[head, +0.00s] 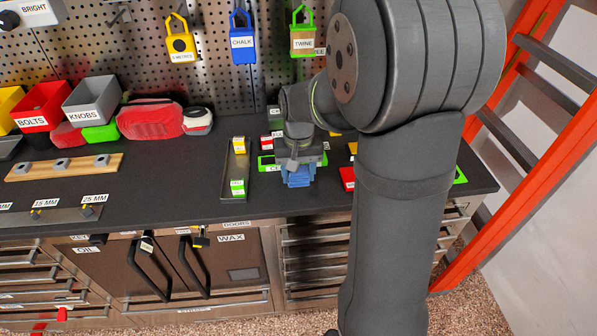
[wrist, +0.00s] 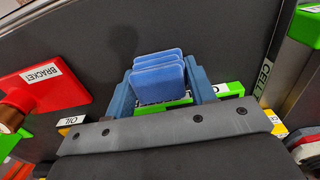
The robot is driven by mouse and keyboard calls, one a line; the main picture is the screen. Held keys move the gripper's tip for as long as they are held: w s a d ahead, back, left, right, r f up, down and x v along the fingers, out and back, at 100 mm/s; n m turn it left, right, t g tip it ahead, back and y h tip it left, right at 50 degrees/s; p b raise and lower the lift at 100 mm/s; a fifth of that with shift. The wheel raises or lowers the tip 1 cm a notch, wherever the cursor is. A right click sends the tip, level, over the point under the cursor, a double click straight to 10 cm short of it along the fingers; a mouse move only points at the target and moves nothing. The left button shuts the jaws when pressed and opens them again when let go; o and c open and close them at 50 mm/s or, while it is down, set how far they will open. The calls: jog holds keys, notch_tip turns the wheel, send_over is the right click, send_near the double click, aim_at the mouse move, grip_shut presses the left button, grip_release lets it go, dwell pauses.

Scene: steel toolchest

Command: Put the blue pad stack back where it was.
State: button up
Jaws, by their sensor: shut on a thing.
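The blue pad stack (wrist: 158,77) shows in the wrist view as a few rounded pads side by side. My gripper (wrist: 162,88) is shut on it, with one blue-grey finger at each side. In the head view the stack (head: 299,177) hangs below my gripper (head: 299,168), over the front part of the dark worktop. A green piece (wrist: 232,89) passes behind the stack and fingers in the wrist view. Whether the stack touches anything beneath it cannot be told. My arm hides part of the worktop to the right.
A narrow tray (head: 238,184) with a yellow and a green block stands left of my gripper. A red base labelled BRACKET (wrist: 46,88) lies to one side in the wrist view. The wooden rack (head: 63,167) is farther left. Bare worktop (head: 175,185) lies between rack and tray.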

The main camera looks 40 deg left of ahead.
aim_at(299, 171)
jog(key=o, duration=0.9)
jog(key=shift+f, duration=0.1)
jog(key=shift+o, duration=0.2)
notch_tip(299, 171, up, 12)
jog(key=shift+r, duration=0.2)
jog(key=shift+f, duration=0.1)
notch_tip(299, 171, down, 13)
jog(key=shift+r, duration=2.2)
jog(key=shift+f, duration=0.1)
